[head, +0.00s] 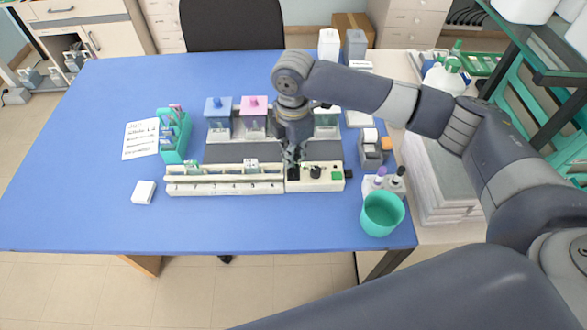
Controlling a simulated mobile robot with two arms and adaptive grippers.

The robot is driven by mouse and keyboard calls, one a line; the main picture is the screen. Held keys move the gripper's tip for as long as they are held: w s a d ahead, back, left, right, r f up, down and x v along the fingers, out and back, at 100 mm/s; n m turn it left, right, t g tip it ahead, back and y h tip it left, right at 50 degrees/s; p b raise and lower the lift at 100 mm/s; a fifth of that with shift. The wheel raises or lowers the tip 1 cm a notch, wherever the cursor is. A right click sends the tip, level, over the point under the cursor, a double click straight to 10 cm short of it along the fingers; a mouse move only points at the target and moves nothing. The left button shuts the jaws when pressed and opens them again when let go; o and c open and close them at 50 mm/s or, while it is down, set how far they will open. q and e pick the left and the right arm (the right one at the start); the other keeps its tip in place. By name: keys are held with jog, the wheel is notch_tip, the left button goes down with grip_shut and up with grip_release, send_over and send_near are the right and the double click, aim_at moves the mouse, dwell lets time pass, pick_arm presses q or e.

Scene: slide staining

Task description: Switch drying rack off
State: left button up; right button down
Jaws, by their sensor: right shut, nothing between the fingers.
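The drying rack (220,188) is a long cream unit with numbered slots near the front middle of the blue table. Its control panel is at the right end, with a black knob (316,172), a green part (337,176) and a small red part at the edge. My right gripper (291,168) is shut and empty, pointing down at the left part of this panel. It hides what lies under its fingertips, and I cannot tell whether it touches the panel. My left gripper is out of view.
Staining jars with blue (218,104) and pink (254,103) lids stand behind the rack. A teal slide holder (174,138) and a handwritten note (141,139) are to its left. A teal cup (382,214) stands at the front right. The table's left side is clear.

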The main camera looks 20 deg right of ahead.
jog(key=shift+s+f, duration=0.1)
jog(key=shift+f, duration=1.05)
dwell(0.8)
jog(key=shift+r, duration=0.1)
jog(key=shift+r+p, duration=0.75)
jog(key=shift+p, duration=0.05)
notch_tip(320, 180, up, 6)
jog(key=p, duration=0.6)
jog(key=shift+f, duration=0.35)
